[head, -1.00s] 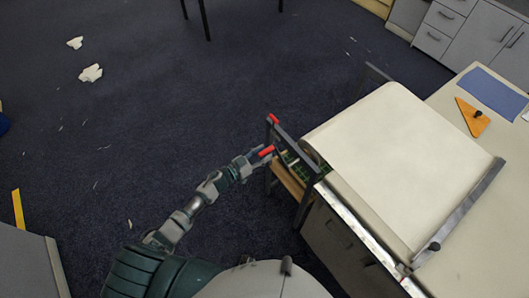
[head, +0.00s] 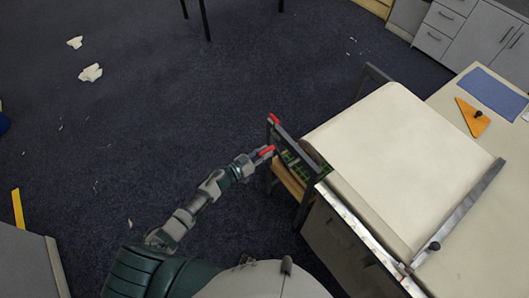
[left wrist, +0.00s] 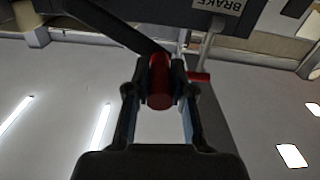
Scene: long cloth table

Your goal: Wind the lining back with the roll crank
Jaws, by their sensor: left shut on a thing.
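The roll crank's red handle (head: 265,151) sticks out from the dark frame at the table's left end. My left gripper (head: 262,153) is shut on it. In the left wrist view the red handle (left wrist: 159,82) sits between the two fingers, with the dark crank arm (left wrist: 115,25) running up to the left. The cream lining (head: 400,160) lies over the table from the roll end to a metal bar (head: 460,212) with a black knob. The roll itself is mostly hidden under the lining. My right gripper is not in view.
A second red grip (head: 273,118) sits on the frame above the crank; the wrist view shows a red lever (left wrist: 199,77) by a BRAKE label (left wrist: 222,5). An orange triangle (head: 473,117) and blue mat (head: 493,93) lie on the table's right part. Carpet left is mostly clear.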

